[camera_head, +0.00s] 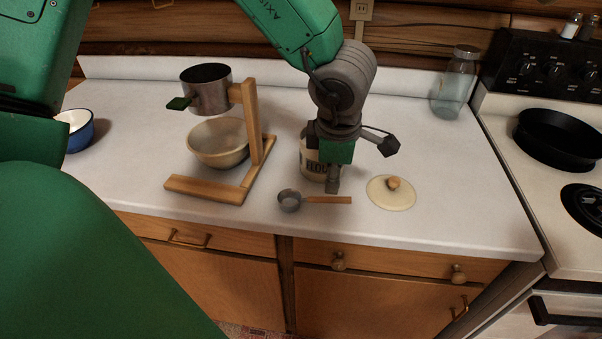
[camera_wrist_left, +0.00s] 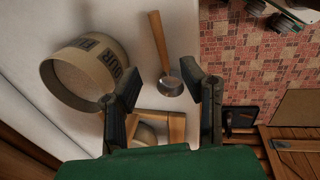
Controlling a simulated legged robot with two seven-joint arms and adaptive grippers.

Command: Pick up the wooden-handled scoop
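The wooden-handled scoop (camera_head: 289,200) lies on the white counter near its front edge. Its small metal cup points left and its wooden handle (camera_head: 335,200) points right in the head view. My left gripper (camera_head: 333,184) points down just behind the handle and beside the flour canister (camera_head: 309,160), partly hiding it. In the left wrist view the gripper (camera_wrist_left: 168,88) has its fingers wide apart with nothing between them. The scoop's cup (camera_wrist_left: 170,86) shows beyond the gap, with the handle (camera_wrist_left: 158,40) running upward. My right gripper is out of view.
A wooden stand (camera_head: 206,189) with a metal pot (camera_head: 206,88) above a bowl (camera_head: 220,150) is left of the scoop. A knobbed round lid (camera_head: 383,200) lies right. A glass jar (camera_head: 455,85) and the stove (camera_head: 545,200) are farther right. Counter right of the lid is clear.

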